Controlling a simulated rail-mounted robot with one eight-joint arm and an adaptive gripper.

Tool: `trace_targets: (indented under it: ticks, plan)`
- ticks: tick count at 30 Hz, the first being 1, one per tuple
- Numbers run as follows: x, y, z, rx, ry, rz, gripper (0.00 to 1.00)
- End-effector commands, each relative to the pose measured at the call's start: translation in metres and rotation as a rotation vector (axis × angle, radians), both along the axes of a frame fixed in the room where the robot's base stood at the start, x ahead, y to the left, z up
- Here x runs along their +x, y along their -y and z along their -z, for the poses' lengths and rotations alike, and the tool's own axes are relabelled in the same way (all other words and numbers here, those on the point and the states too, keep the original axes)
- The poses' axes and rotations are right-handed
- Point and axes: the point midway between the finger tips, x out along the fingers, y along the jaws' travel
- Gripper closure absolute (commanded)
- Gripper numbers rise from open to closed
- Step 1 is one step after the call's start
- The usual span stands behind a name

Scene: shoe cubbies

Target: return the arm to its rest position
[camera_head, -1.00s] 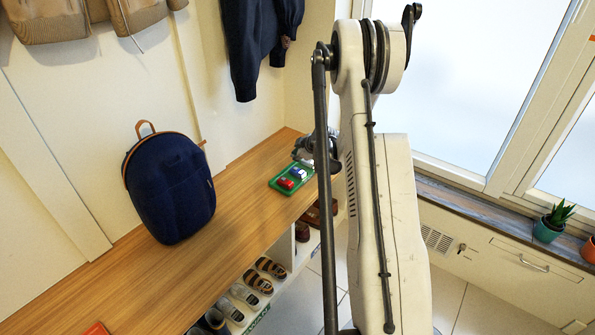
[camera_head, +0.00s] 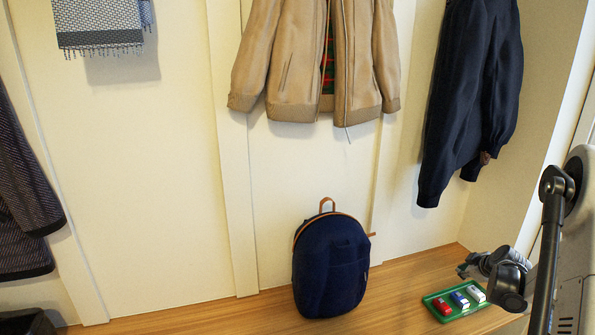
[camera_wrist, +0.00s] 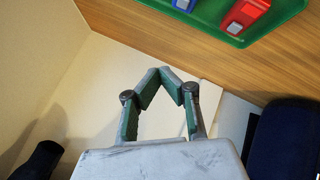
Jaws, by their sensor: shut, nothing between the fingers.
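My gripper (camera_wrist: 165,76) shows in the wrist view with its two green-padded fingers closed together at the tips and nothing between them. In the head view my arm enters at the right edge, and my gripper's end (camera_head: 468,268) is just above the wooden bench (camera_head: 225,315), near the green tray (camera_head: 436,311). The gripper looks apart from the tray, though the head view does not show the gap clearly. The tray also shows at the top of the wrist view (camera_wrist: 222,34).
A navy backpack (camera_head: 330,265) stands on the bench left of the tray. A tan jacket (camera_head: 300,60) and a dark blue garment (camera_head: 465,100) hang above.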

Motion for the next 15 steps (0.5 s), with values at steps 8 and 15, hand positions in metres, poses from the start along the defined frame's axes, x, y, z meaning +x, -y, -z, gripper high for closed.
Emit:
trace_targets:
  ticks: [8, 15]
  plan:
    - [-0.004, -0.078, -0.082, 0.084, -0.029, 0.045, 1.0]
    - [-0.025, -0.148, -0.144, 0.156, -0.054, 0.098, 1.0]
